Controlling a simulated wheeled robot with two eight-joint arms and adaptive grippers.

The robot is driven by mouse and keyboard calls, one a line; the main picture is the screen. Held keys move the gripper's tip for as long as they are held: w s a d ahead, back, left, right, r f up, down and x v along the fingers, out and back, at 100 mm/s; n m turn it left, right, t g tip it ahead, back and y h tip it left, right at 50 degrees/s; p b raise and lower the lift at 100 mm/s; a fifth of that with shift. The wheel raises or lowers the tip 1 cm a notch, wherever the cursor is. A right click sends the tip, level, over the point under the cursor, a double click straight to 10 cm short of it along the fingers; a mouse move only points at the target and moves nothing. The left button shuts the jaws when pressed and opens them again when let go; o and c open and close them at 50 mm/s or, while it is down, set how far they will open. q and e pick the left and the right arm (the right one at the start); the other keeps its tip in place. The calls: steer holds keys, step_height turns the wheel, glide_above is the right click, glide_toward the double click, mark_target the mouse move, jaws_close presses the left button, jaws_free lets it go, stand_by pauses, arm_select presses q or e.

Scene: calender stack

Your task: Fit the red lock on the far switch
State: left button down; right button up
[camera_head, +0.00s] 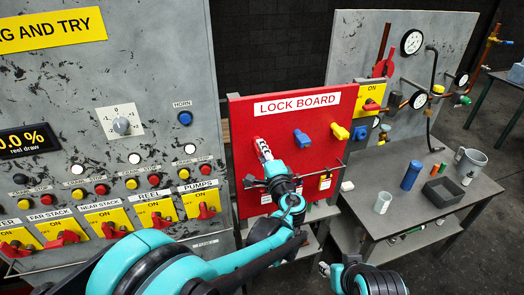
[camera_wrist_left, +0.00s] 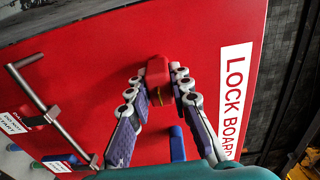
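The red lock (camera_head: 263,149) hangs at the upper left of the red lock board (camera_head: 320,125). It also shows in the left wrist view (camera_wrist_left: 158,72), between the finger ends. My left gripper (camera_head: 265,158) reaches to the board there. Its fingers (camera_wrist_left: 160,85) stand apart on both sides of the lock, with narrow gaps visible; contact is hard to judge. The far switch is the yellow FAR STACK plate (camera_head: 45,228) with a red handle (camera_head: 62,240), low on the grey panel. My right gripper (camera_head: 325,269) is low at the bottom, its fingers unclear.
A blue lock (camera_head: 302,138) and a yellow lock (camera_head: 340,131) hang right of the red one. A metal rail (camera_head: 335,170) with tags crosses the board low down.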

arm_select(q)
steer(key=shift+s+d, duration=0.1)
stand_by(0.4)
steer(key=shift+v, duration=2.1)
